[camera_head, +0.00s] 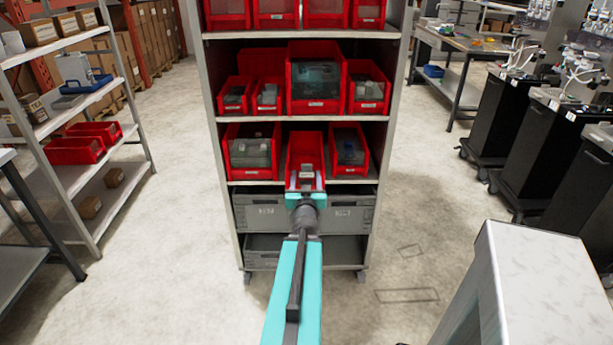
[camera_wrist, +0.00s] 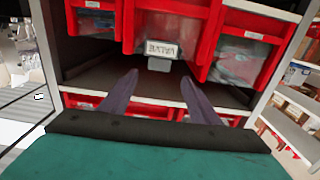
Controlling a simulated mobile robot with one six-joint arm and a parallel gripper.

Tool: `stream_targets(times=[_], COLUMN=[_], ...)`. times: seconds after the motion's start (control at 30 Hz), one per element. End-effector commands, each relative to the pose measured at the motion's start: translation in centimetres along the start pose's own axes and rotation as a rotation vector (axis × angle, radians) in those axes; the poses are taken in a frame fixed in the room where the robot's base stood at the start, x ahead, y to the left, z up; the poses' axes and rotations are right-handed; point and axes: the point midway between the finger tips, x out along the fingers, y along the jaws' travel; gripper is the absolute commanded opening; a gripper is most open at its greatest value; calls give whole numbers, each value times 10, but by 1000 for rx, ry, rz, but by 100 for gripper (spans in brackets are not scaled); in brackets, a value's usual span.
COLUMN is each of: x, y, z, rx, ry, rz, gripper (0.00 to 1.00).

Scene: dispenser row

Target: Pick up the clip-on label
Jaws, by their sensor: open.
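The clip-on label (camera_wrist: 162,50) is a small pale plate with dark lettering on the front of the middle red bin in the wrist view, with a grey tab just below it. In the head view the label (camera_head: 306,175) is a small light patch at the front of the middle red bin (camera_head: 305,147) on the lower bin shelf. My gripper (camera_wrist: 160,77) is open, its two dark fingers spread apart, with the grey tab between and beyond the tips. Nothing is between the fingers. In the head view my gripper (camera_head: 305,197) is right in front of that bin and hides its lower front.
Red bins stand on both sides, left (camera_head: 252,150) and right (camera_head: 349,149). Grey crates (camera_head: 262,211) sit below. The rack's side posts (camera_head: 391,130) bound the space. A white-topped block (camera_head: 540,280) stands at the lower right. The floor around the rack is mostly clear.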

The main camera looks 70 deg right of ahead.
Motion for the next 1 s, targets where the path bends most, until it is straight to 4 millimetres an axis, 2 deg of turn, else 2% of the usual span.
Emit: stream_targets(times=[0.83,1.0], x=[7,25], y=[1,1], z=[2,1], rx=[0,-2], ry=[1,1], rz=[7,7], gripper=[56,56])
